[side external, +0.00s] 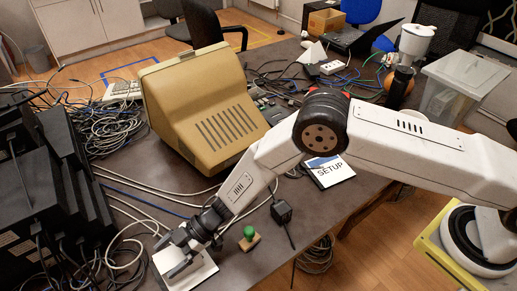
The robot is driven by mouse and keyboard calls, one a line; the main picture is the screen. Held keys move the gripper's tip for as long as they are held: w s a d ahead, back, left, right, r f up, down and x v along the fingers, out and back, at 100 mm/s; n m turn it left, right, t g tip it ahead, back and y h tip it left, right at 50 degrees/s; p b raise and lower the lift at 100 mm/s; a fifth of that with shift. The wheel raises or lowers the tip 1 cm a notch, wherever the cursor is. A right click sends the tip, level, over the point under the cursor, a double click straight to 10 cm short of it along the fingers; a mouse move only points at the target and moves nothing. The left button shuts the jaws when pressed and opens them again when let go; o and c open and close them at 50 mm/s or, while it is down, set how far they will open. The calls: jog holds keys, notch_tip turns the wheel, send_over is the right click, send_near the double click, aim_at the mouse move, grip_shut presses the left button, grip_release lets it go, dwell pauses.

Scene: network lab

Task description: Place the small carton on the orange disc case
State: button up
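My gripper (170,258) is low at the front left of the table, over a flat white square thing (202,272). Its two fingers look spread apart, with white surface showing between them. I cannot tell whether they touch it. No orange disc case can be made out. A flat white and blue case marked SETUP (331,172) lies right of the middle, under my arm. I cannot pick out a small carton for certain; a brown open cardboard box (326,22) stands at the far end. Part of the white square is hidden by my gripper.
A beige monitor (215,110) stands behind my gripper. Black boxes (35,200) and tangled cables (105,130) fill the left. A black adapter (282,211) and a green-topped knob (249,236) sit right of my gripper. A clear bin (458,85) is at the right.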

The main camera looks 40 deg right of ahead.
jog(key=shift+r, duration=0.15)
jog(key=v, duration=0.5)
jog(key=shift+d, duration=0.15)
notch_tip(320, 180, up, 5)
jog(key=shift+r, duration=1)
